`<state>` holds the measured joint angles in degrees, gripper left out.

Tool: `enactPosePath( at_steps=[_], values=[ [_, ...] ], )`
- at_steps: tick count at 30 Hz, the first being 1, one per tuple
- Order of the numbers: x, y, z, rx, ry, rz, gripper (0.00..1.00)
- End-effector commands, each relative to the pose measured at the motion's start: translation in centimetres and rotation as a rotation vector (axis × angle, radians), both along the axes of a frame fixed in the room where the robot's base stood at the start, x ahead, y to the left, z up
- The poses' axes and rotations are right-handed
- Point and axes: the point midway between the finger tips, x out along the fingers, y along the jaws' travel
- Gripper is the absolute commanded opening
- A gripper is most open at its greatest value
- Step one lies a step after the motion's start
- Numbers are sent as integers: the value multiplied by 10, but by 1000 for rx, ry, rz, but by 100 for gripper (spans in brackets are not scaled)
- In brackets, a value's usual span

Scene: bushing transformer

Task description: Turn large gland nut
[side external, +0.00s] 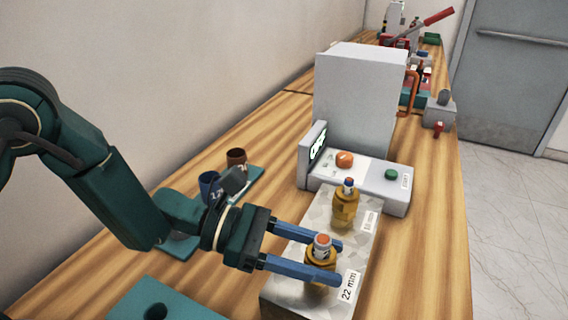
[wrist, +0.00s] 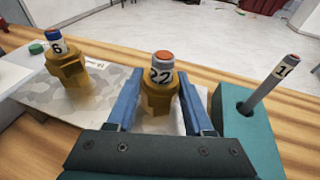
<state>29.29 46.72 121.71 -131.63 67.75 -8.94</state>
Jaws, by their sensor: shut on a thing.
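The large gland nut (side external: 321,287) is brass, on the 22 mm gland, with a grey collar and orange top. It stands upright on the grey metal block (side external: 283,283), beside the "22 mm" label. My gripper (side external: 339,263) reaches in level from the left, with its blue fingers one on each side of this gland, shut on the nut. In the wrist view the nut (wrist: 158,98) sits between the fingers (wrist: 160,101), with the "22" collar above it. Its lower part is partly hidden by the gripper.
A smaller brass gland (side external: 345,208) with a blue collar stands behind on the same block. A grey control box (side external: 391,190) with orange and green buttons lies beyond. A teal holder (wrist: 247,140) with an upright rod is at the right in the wrist view.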

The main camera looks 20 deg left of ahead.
Motion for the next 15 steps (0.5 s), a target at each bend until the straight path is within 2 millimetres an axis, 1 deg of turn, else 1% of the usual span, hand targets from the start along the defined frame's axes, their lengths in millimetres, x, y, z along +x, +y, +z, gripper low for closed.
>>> enactPosePath(
  at_steps=[8, 15],
  values=[
    [-2, -2, 1, -2, 0, 87, 0],
    [-1, -1, 1, -2, -1, 95, 0]
  ],
)
